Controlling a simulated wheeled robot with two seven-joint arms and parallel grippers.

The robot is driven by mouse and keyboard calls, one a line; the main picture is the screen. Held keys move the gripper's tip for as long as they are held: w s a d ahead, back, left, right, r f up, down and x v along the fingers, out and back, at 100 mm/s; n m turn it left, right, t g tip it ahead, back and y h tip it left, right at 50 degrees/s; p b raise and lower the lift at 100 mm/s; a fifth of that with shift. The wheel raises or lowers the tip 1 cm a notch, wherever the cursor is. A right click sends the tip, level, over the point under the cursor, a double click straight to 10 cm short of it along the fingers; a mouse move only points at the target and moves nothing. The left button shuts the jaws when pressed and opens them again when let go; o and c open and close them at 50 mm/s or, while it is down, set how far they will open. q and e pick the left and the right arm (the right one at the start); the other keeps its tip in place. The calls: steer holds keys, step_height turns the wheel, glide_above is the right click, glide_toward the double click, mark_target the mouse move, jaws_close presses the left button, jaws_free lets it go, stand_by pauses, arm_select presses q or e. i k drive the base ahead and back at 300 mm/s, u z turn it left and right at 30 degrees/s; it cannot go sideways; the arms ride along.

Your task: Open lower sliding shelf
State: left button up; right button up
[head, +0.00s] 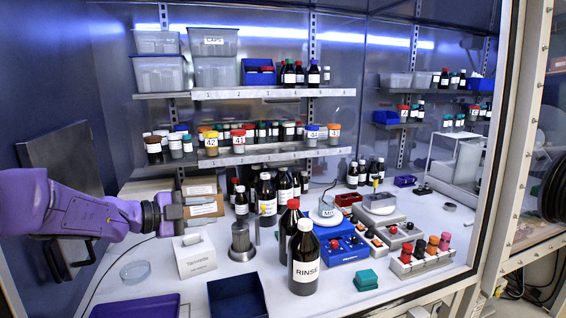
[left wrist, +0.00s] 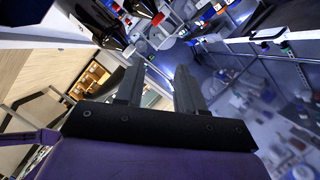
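The lower shelf (head: 275,156) is a long pale board with a labelled front edge on the back wall. It carries rows of small jars and bottles, some with red, blue and yellow lids. My left gripper (head: 182,211) reaches in from the left on a purple arm, lower than this shelf and left of its middle. In the left wrist view its two grey fingers (left wrist: 160,75) are apart with nothing seen between them. It appears clear of the shelf. The shelf's handle, if any, cannot be made out. My right gripper is not in view.
The upper shelf (head: 270,93) holds clear bins and bottles. Below stand a white box (head: 195,258), a steel cylinder (head: 241,242), dark bottles including RINSE (head: 304,262), and blue instruments (head: 342,245). A purple tray (head: 135,307) lies at the front left.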

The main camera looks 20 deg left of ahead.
mark_target(281, 154)
steer(key=z, duration=0.05)
steer(key=i, duration=1.15)
